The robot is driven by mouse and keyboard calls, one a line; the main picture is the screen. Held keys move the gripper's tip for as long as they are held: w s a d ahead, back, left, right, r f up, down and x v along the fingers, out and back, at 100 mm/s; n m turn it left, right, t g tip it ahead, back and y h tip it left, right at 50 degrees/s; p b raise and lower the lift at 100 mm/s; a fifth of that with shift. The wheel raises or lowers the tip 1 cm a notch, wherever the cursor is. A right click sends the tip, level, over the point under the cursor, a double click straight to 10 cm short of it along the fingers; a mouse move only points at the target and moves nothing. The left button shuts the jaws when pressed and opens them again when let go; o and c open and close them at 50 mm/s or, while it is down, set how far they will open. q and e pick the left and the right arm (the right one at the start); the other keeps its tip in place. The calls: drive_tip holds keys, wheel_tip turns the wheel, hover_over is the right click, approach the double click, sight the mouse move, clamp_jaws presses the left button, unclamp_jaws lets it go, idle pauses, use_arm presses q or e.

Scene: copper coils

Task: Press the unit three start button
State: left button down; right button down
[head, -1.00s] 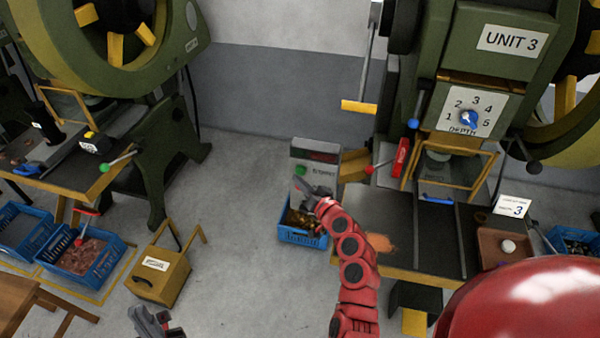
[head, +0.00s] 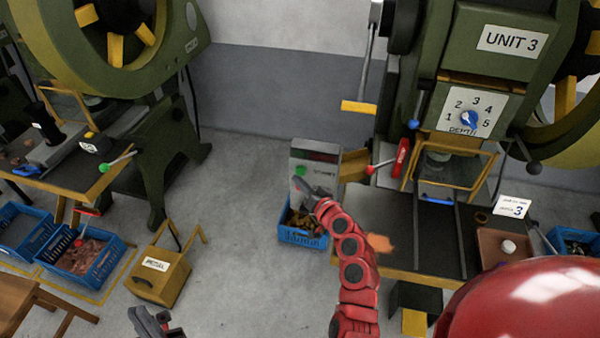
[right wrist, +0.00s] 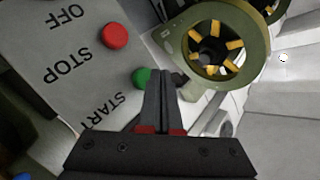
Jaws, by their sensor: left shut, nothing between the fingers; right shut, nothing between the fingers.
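The grey control box (head: 316,158) with a dark display stands at the left of the unit three press (head: 510,41). Its green start button (head: 301,169) is on the front face. In the right wrist view the green button (right wrist: 141,77) lies beside the START lettering (right wrist: 103,107), with the red stop button (right wrist: 114,35) near STOP. My right gripper (right wrist: 160,73) is shut and empty, its fingertips right beside the green button. I cannot tell whether they touch it. It shows in the head view (head: 300,184) just below the button. My left gripper (head: 150,322) is shut and empty at the bottom edge.
A blue crate (head: 290,238) with copper-coloured parts stands under the control box. The press table (head: 390,262) is to the right, with a red-handled lever (head: 385,165) above it. A yellow box (head: 155,281) stands left on the floor. The floor between is clear.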

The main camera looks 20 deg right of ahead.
idle(0.7)
drive_tip(key=shift+w+d+b, duration=0.25)
drive_tip(key=shift+w+b, duration=0.1)
drive_tip(key=shift+b, duration=0.1)
drive_tip(key=shift+w+d+b, duration=0.3)
drive_tip(key=shift+w+b, duration=0.05)
drive_tip(key=shift+w, duration=0.05)
idle(0.6)
idle(0.3)
drive_tip(key=shift+s+a, duration=0.5)
drive_tip(key=shift+s, duration=0.25)
